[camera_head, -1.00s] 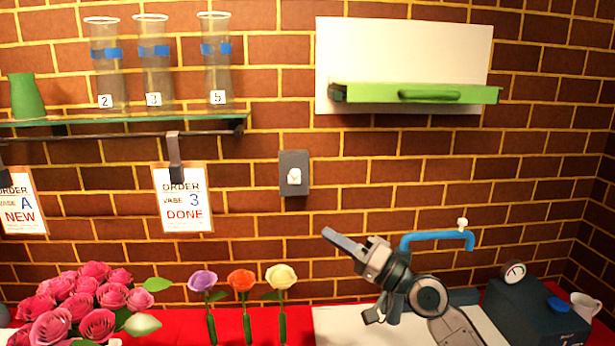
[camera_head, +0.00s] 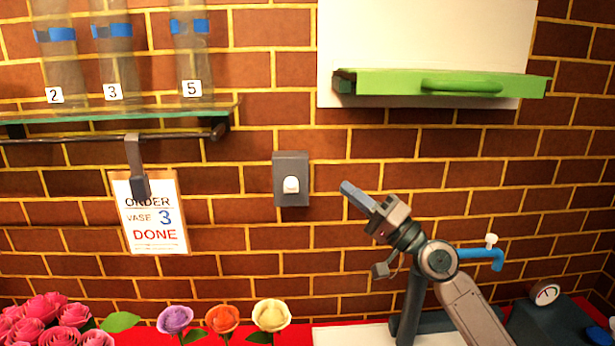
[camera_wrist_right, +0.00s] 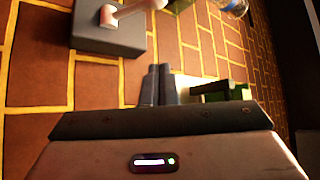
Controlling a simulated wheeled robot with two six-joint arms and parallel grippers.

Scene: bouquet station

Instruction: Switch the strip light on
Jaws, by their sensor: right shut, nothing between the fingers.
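A dark grey wall switch plate (camera_head: 291,196) with a small white toggle (camera_head: 291,184) is on the brick wall, near the middle of the head view. In the right wrist view the plate (camera_wrist_right: 108,38) and its pale toggle (camera_wrist_right: 108,14) show at the upper left. My right gripper (camera_head: 346,187) is shut and empty, to the right of the switch at about its height, apart from it in the picture. Its closed fingers (camera_wrist_right: 160,82) also show in the right wrist view. The left gripper is not in view. I cannot tell which object is the strip light.
A green flap (camera_head: 440,83) on a white panel juts out above right. A glass shelf (camera_head: 110,117) with numbered vases and a rail with an order card (camera_head: 153,236) are left. Flowers (camera_head: 222,318) stand below. A blue tap (camera_head: 480,254) is right of my arm.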

